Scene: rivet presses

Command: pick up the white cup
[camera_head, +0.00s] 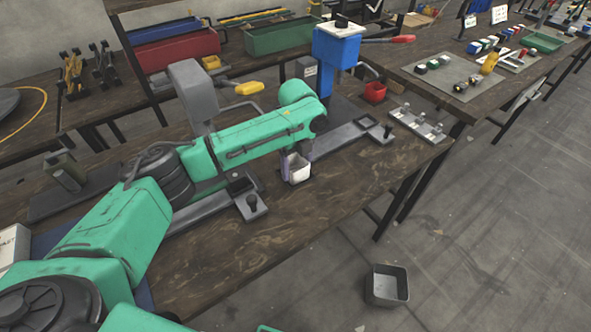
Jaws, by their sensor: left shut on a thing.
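The white cup (299,170) is a small, square-looking cup near the middle of the wooden workbench, below the end of my left arm. My left gripper (293,165) is shut on the cup, with a purplish finger showing along its left side. The wrist and most of the gripper are hidden behind my green arm. I cannot tell whether the cup touches the bench top. My right gripper does not show.
A blue press (336,58) stands behind the cup, and a grey press (190,95) is partly behind my arm. A red cup (374,92) and a grey rack (418,124) are at the right. A grey bin (386,286) stands on the floor. The bench front is clear.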

